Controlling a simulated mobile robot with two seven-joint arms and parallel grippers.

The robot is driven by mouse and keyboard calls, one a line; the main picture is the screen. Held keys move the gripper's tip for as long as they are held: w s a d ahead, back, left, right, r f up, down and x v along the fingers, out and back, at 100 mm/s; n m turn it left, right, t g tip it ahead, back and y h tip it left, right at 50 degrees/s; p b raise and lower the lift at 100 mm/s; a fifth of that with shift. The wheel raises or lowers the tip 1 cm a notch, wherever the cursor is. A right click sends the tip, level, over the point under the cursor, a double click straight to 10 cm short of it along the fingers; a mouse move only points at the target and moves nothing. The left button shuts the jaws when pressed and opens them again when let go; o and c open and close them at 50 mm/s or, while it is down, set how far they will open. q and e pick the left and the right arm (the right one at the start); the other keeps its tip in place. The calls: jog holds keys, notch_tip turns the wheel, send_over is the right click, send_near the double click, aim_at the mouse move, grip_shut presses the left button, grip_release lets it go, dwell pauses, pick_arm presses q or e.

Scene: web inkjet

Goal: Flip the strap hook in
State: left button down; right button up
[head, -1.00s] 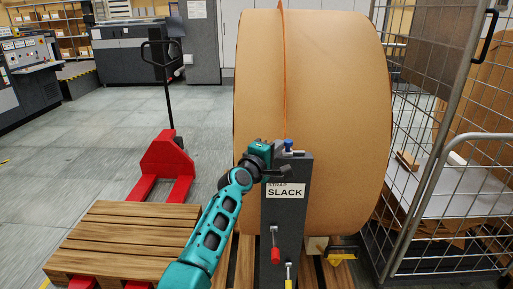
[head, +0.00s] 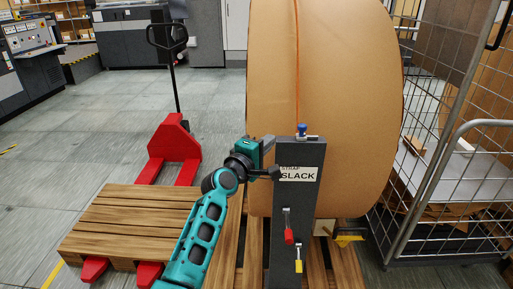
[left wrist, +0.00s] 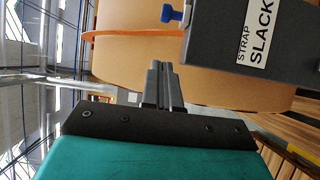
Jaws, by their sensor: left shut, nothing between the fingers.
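A dark grey post (head: 296,195) labelled "STRAP SLACK" stands in front of a big brown roll (head: 345,100). An orange strap (head: 297,60) runs up the roll's face. A blue knob (head: 302,130) sits on the post's top; it also shows in the left wrist view (left wrist: 171,14). A red-handled lever (head: 289,235) and a yellow-handled one (head: 298,266) hang on the post's front. I cannot tell which part is the strap hook. My left gripper (head: 275,172) is shut and empty at the post's upper left, by the label. In the left wrist view its fingers (left wrist: 160,82) are together. My right gripper is out of view.
A wooden pallet (head: 125,222) with a red pallet truck (head: 172,140) stands at the left. A wire cage trolley (head: 445,170) stands close on the right. A yellow and black piece (head: 349,239) juts out low beside the post. Grey floor is clear at far left.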

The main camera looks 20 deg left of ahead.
pick_arm(q)
jog(key=shift+v, duration=2.1)
jog(key=s+f+m+g+y, duration=0.1)
jog(key=s+f+m+g, duration=0.2)
jog(key=s+f+m, duration=0.6)
jog(key=s+f+m+g+y, duration=0.1)
jog(key=s+f+m+g, duration=0.2)
jog(key=s+f+m, duration=0.5)
jog(key=s+f, duration=0.3)
jog(key=s, duration=0.3)
jog(key=s+f, duration=0.4)
jog(key=s, duration=0.3)
jog(key=shift+d+f+m+g, duration=0.25)
jog(key=shift+d+m+g, duration=0.05)
jog(key=shift+m, duration=0.1)
jog(key=c, duration=1.8)
grip_release()
